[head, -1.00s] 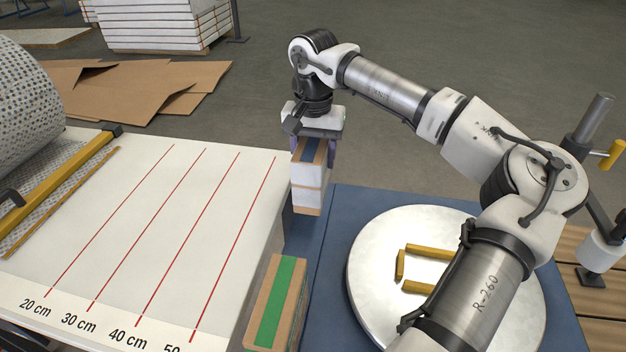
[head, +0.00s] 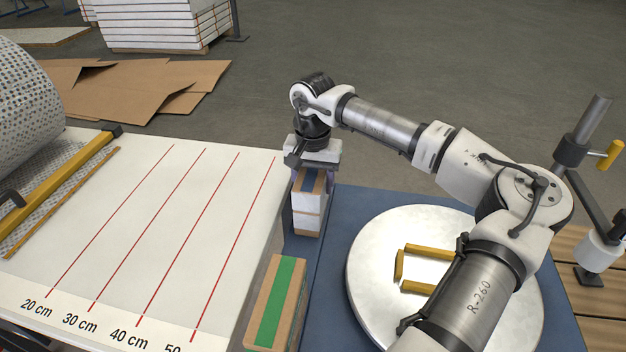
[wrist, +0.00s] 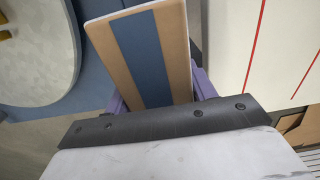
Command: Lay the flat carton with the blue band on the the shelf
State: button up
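The carton with the blue band (head: 308,203) is in my gripper (head: 313,181), at the right edge of the white marked table. Its brown top with the blue band faces up, and its sides are white and brown. In the wrist view the blue-banded face (wrist: 140,55) lies between the purple fingers of my gripper (wrist: 155,92), which are shut on it. The carton's lower end shows in front of the blue surface (head: 345,215); I cannot tell whether it touches it. I cannot make out a shelf for certain in either view.
A carton with a green band (head: 278,300) stands nearer, beside the white table (head: 130,240) with red lines. A round metal plate (head: 375,260) with yellow bars (head: 428,251) is to the right. A clamp-like post (head: 585,130) stands far right.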

jog(key=o, duration=0.4)
notch_tip(320, 180, up, 12)
jog(key=shift+r+b, duration=0.2)
jog(key=shift+b, duration=0.15)
dwell(0.4)
